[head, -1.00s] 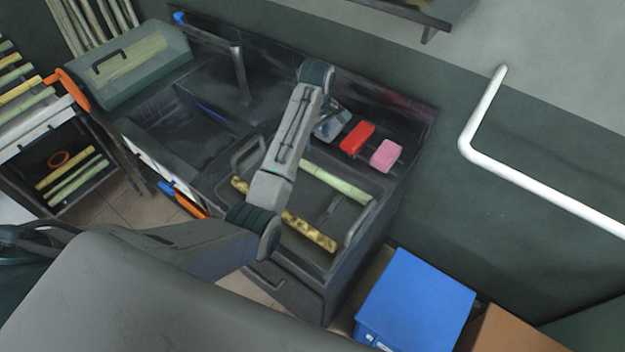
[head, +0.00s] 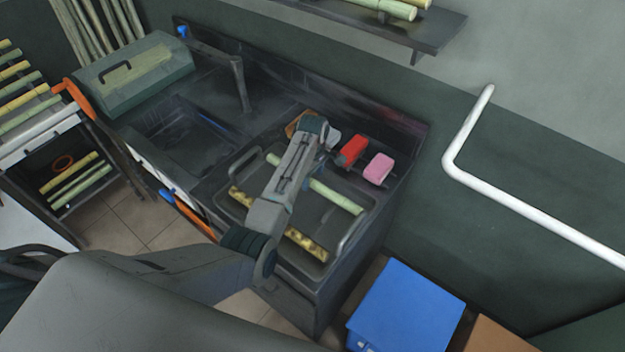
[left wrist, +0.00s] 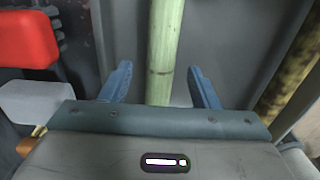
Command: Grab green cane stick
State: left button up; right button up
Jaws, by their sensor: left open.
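The green cane stick (head: 337,196) lies in a dark tray (head: 276,226) on the counter, partly hidden in the head view by my left arm. A yellow, dark-spotted cane stick (head: 307,245) lies in the same tray, nearer the front. In the left wrist view the green stick (left wrist: 161,50) runs between the two blue fingers of my left gripper (left wrist: 160,84). The fingers are apart, one on each side of the stick, and neither visibly touches it. My right gripper is not in view.
Beside the tray are a red block (head: 353,150) and a pink block (head: 378,168). A sink (head: 185,135) lies to the left, with a green box (head: 135,75) behind it. A blue box (head: 408,308) stands at the front right. A rack (head: 40,130) holds several sticks.

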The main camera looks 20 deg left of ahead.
pick_arm(q)
notch_tip(320, 180, down, 2)
jog(key=shift+f, duration=0.1)
jog(key=c, duration=0.7)
grip_shut()
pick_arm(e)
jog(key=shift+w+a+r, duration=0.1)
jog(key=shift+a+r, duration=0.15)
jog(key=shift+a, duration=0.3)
